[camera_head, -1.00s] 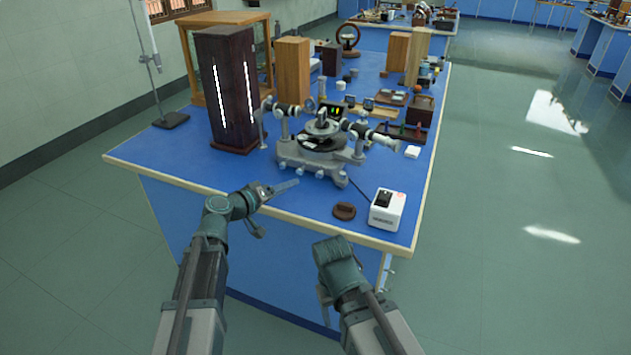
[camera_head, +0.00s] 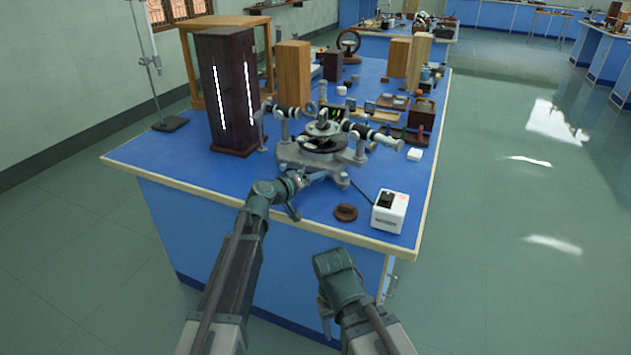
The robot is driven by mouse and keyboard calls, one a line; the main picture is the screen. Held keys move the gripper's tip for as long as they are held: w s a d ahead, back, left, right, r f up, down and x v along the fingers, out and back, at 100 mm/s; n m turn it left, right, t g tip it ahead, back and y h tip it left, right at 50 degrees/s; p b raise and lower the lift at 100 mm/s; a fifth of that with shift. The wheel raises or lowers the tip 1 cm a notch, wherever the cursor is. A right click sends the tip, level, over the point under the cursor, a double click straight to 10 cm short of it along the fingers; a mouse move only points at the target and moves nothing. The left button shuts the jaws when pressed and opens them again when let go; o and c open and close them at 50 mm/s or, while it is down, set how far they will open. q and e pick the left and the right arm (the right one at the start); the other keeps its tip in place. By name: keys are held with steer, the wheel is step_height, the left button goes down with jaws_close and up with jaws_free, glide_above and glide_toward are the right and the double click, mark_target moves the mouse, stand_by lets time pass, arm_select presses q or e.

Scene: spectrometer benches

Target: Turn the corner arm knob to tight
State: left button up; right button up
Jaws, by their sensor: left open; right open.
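The grey spectrometer (camera_head: 312,160) stands on the blue bench, with a round table in its middle and tubes pointing left and right. Its base has arms reaching out to the corners; the front right corner (camera_head: 341,180) is near my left gripper. I cannot make out which small part is the corner arm knob, or how tight it is. My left gripper (camera_head: 307,192) is open and empty, just in front of the spectrometer's base; contact cannot be told. My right gripper (camera_head: 325,303) is open, low in front of the bench, its fingers mostly hidden by its own wrist.
A dark lamp box (camera_head: 230,95) with bright slits stands left of the spectrometer. A white switch box (camera_head: 390,212) and a brown round piece (camera_head: 345,212) sit at the front right. A cable runs toward the white box. Wooden blocks and small items fill the back.

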arm_select(q)
jaws_close()
stand_by(0.3)
